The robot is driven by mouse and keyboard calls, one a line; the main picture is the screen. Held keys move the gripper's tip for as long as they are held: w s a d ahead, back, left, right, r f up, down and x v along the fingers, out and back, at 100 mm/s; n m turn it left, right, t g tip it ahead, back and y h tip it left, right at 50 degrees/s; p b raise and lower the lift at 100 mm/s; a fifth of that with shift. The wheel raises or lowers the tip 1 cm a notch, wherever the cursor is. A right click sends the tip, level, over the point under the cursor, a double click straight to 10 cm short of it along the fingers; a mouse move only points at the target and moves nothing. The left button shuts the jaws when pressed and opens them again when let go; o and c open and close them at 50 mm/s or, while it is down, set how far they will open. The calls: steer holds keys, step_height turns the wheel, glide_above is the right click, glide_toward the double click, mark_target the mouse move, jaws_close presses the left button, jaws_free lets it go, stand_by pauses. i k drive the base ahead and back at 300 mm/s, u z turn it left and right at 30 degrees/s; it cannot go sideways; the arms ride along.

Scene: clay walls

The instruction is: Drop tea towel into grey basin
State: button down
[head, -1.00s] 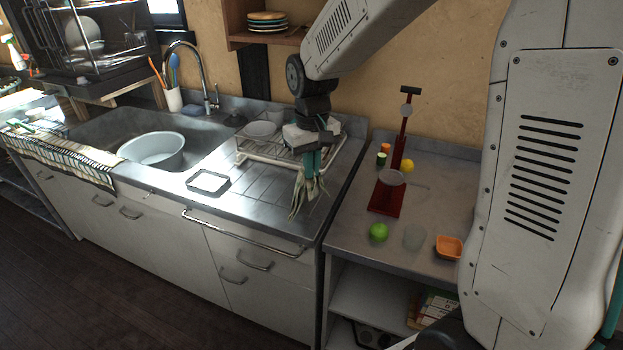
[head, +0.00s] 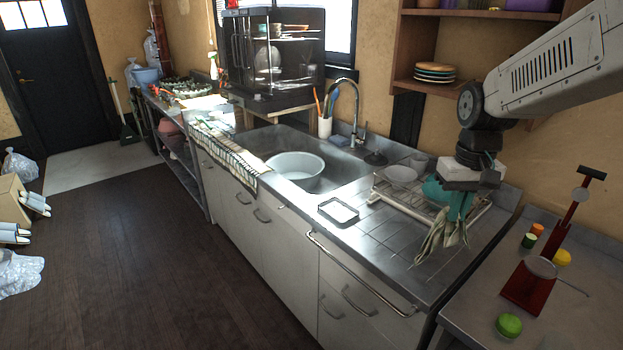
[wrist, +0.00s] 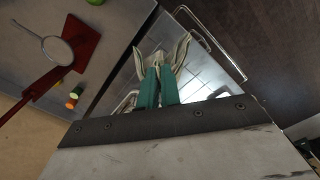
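The tea towel (head: 437,240) is a crumpled pale cloth with darker stripes. My gripper (head: 457,212) has teal fingers shut on it, and the towel hangs down over the drainboard at the right of the sink counter. In the wrist view the towel (wrist: 174,52) shows bunched at the tips of my gripper (wrist: 159,80). The grey basin (head: 296,168) is a round, pale grey tub in the sink, to the left of my gripper and apart from it. Its inside looks empty from here.
A dish rack (head: 402,193) with bowls stands behind my gripper. A small dark-rimmed tray (head: 338,212) lies on the counter between basin and towel. A tap (head: 355,112) rises behind the sink. A striped cloth (head: 222,150) drapes over the counter's left part.

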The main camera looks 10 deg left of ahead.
mark_target(302, 169)
steer(key=u, duration=0.55)
steer(key=k, duration=0.65)
steer(key=u, duration=1.1)
steer(key=i, duration=3.45)
steer(key=z, duration=1.7)
steer(key=i, duration=0.85)
steer(key=z, duration=0.7)
